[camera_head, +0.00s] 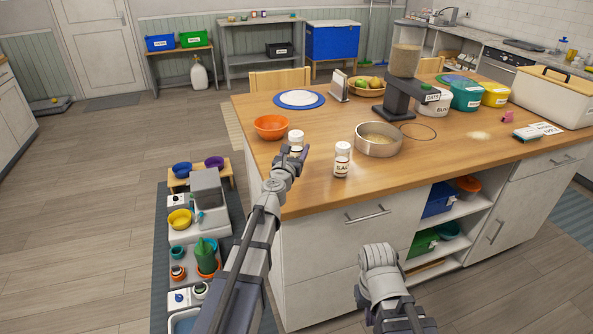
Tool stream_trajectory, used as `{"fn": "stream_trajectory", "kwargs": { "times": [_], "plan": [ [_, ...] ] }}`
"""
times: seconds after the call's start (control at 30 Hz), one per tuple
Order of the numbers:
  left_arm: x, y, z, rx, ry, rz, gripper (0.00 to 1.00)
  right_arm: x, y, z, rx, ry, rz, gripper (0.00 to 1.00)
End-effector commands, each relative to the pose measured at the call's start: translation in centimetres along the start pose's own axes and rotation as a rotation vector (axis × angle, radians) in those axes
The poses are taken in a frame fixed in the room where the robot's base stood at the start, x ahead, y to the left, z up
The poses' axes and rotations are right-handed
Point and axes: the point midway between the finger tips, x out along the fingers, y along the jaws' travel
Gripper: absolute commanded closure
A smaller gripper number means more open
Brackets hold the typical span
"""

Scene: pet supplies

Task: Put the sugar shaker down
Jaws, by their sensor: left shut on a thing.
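A small white-capped shaker (296,137) stands upright at the left front edge of the wooden island, in my left gripper (293,153). The gripper is shut on it and hides its lower part and most of its label, so I cannot read it. I take it to be the sugar shaker. I cannot tell whether its base touches the tabletop (310,192). A second white-capped shaker (342,159), with a label that seems to start "SAL", stands to the right near the front edge. My right arm shows low in front of the island; its fingertips are not visible.
An orange bowl (271,127) is just behind and left of the held shaker. A round metal pan (378,140) and a dark grinder-like stand (399,98) are to the right. A blue mat with a white plate (300,98) lies behind. Bare wood lies between the two shakers.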

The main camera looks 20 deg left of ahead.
Motion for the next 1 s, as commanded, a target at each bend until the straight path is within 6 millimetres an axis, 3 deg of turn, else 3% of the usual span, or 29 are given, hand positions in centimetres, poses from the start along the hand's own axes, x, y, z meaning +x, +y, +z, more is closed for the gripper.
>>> {"fn": "stream_trajectory", "kwargs": {
  "times": [0.03,0.27,0.57,1.0],
  "plan": [
    [0.0,0.0,-0.7,0.000,0.000,0.000,1.00,0.7,-0.1,0.0,0.000,0.000,0.000,1.00],
    [0.0,0.0,-0.9,0.000,0.000,0.000,1.00,0.9,-0.1,-0.1,0.000,0.000,0.000,1.00],
    [0.0,0.0,-4.3,0.000,0.000,0.000,1.00,4.3,-0.4,-0.2,0.000,0.000,0.000,1.00],
    [0.0,0.0,-4.7,0.000,0.000,0.000,1.00,4.6,-0.4,-0.3,0.000,0.000,0.000,1.00]
  ]
}}
